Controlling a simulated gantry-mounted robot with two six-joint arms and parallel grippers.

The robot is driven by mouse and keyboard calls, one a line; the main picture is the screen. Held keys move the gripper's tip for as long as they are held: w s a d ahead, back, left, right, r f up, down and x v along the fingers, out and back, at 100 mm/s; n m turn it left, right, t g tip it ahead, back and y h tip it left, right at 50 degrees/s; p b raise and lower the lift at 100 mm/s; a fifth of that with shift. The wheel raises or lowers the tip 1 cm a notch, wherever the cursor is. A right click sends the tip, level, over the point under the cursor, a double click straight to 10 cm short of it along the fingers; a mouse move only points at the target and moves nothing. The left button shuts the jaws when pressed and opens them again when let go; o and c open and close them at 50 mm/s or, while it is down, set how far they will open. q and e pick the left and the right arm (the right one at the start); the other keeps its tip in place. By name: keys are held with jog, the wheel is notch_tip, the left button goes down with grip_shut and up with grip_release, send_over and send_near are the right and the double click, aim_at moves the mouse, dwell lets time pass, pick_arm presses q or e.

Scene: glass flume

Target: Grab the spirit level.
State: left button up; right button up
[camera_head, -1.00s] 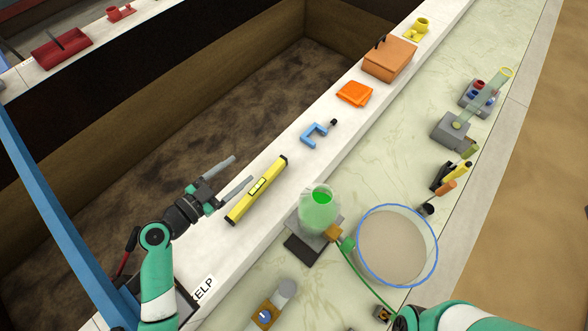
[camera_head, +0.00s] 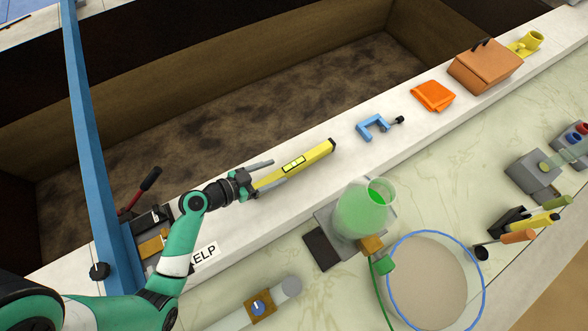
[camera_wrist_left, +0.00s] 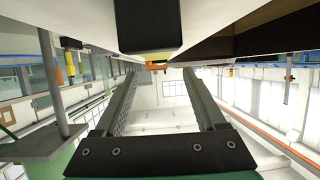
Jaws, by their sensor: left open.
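The yellow spirit level (camera_head: 312,156) lies on the white ledge beside the dark trough, its dark far end pointing up and right. My left gripper (camera_head: 268,171) is at the level's near end, its jaws apart. A dark block with a yellowish edge (camera_wrist_left: 148,28), seemingly the level's end, shows above the fingers there. My right gripper is not in view.
A blue clamp (camera_head: 376,127), an orange cloth (camera_head: 433,95) and a brown box (camera_head: 484,66) lie farther along the ledge. A green-filled flask (camera_head: 362,212) and a blue-rimmed round container (camera_head: 430,280) stand on the marbled counter. The trough drops away behind the ledge.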

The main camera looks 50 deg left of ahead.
aim_at(291, 166)
pick_arm(q)
jog(key=shift+x, duration=0.85)
jog(key=x, duration=0.5)
jog(key=shift+f, duration=0.15)
grip_shut()
